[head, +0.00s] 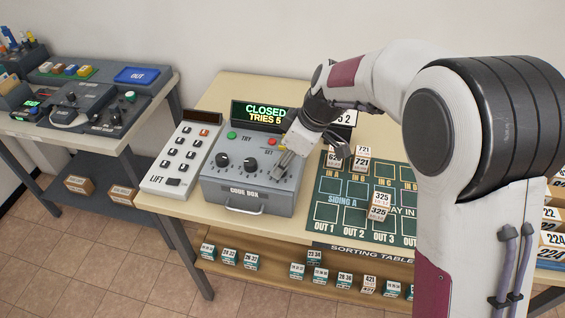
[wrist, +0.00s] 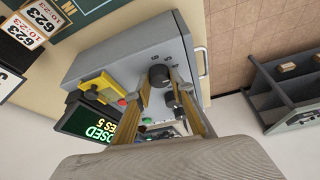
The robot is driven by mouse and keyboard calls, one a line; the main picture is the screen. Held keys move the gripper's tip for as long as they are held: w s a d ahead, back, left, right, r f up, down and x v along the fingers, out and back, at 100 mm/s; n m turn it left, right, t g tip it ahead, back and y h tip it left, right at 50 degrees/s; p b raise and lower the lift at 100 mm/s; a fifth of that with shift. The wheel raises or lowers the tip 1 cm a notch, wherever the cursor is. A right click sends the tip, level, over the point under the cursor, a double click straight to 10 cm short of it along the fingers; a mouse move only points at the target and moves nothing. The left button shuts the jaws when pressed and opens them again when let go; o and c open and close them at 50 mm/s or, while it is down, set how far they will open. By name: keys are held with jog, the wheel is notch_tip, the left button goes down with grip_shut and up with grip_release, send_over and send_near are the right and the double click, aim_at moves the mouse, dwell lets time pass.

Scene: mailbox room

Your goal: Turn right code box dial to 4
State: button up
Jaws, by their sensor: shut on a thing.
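The grey code box (head: 247,198) stands on the table, its display (head: 265,117) reading "CLOSED" and "TRIES 5". The middle dial (wrist: 173,99) is just beyond, partly behind a finger. I cannot read the right dial's setting.
A green button (head: 232,135), a red button (head: 271,141) and a yellow part (wrist: 96,84) are on the box near my gripper. A LIFT keypad (head: 180,157) stands left. A green sorting mat (head: 345,212) with numbered blocks lies right.

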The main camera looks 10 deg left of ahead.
jog(key=o, duration=1.1)
jog(key=v, duration=0.7)
jog(key=shift+r, duration=0.25)
